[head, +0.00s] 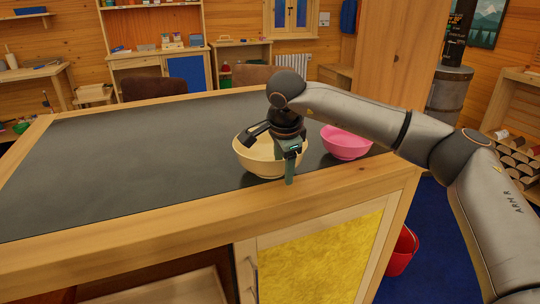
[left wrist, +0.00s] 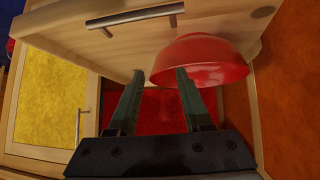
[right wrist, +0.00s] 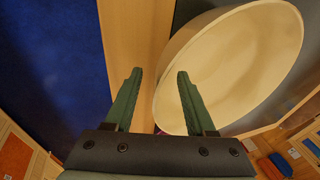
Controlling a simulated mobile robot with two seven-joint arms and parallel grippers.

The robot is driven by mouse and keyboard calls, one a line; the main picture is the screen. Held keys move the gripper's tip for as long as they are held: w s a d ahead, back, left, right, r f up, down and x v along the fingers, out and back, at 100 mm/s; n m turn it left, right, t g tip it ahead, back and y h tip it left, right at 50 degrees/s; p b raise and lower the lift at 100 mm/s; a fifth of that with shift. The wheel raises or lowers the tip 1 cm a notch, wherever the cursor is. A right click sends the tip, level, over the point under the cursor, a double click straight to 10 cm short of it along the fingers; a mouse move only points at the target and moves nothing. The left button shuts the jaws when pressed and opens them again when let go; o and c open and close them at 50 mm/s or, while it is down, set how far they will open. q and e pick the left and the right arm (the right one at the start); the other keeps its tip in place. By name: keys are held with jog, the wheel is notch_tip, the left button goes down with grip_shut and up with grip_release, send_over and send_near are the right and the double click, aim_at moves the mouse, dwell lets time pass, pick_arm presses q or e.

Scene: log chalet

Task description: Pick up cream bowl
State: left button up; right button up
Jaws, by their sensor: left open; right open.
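The cream bowl (head: 254,160) stands upright on the dark counter top near its front edge. My right gripper (head: 285,160) is over the bowl's front right rim, with one green finger outside the wall, in front of the bowl. In the right wrist view the cream bowl (right wrist: 235,65) fills the upper right, and its near rim shows between the open fingertips (right wrist: 158,74). I cannot tell whether a finger touches it. My left gripper (left wrist: 154,78) is open and empty in the left wrist view; it is not in the head view.
A pink bowl (head: 346,142) stands just right of the cream bowl. The counter (head: 120,160) is clear to the left. A red bucket (head: 402,251) is on the floor at right. A red bowl (left wrist: 203,62) is close to my left fingers, beside a wooden front with a handle (left wrist: 135,17).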

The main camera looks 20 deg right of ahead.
jog(key=shift+c, duration=0.2)
grip_shut()
jog(key=shift+r, duration=0.15)
dwell(1.0)
